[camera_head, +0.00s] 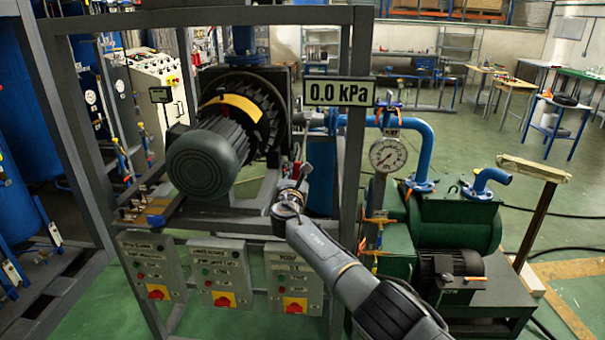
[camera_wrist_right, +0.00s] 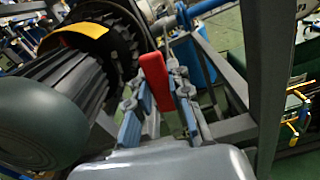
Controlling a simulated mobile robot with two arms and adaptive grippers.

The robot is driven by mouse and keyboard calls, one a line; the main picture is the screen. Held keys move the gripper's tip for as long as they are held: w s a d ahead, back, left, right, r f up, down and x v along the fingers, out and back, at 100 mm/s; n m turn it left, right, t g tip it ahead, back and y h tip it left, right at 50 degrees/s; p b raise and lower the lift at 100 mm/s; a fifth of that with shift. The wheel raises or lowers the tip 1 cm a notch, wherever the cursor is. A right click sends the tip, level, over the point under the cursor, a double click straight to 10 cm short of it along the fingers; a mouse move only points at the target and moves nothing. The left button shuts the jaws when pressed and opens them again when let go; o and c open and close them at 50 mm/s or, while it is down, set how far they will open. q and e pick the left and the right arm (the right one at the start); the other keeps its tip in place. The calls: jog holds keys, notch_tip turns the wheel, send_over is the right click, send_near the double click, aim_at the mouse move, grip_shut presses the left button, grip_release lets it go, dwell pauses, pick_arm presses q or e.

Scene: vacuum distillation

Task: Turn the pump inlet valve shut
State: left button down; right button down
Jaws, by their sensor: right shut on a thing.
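My right arm comes in from the bottom of the head view, and my right gripper (camera_head: 296,183) is up at the pipework beside the motor. In the right wrist view a red valve handle (camera_wrist_right: 152,82) stands between the two fingers of my right gripper (camera_wrist_right: 160,88), which are shut on it. In the head view the gripper mostly hides the handle. The valve body behind it cannot be made out clearly. My left gripper is not in view.
A large dark motor (camera_head: 208,157) is close on the left of the gripper. A grey frame post (camera_head: 350,150) stands on the right. A display (camera_head: 339,92) reads 0.0 kPa. A pressure gauge (camera_head: 388,154) and green pump (camera_head: 455,222) are further right. Switch boxes (camera_head: 221,279) hang below.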

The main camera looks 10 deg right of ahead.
jog(key=shift+w+a+f+n, duration=0.15)
jog(key=shift+a+n, duration=0.3)
jog(key=shift+n, duration=0.25)
jog(key=shift+a, duration=0.1)
jog(key=c, duration=1.2)
grip_release()
jog(key=shift+a, duration=0.1)
jog(key=v, duration=1.2)
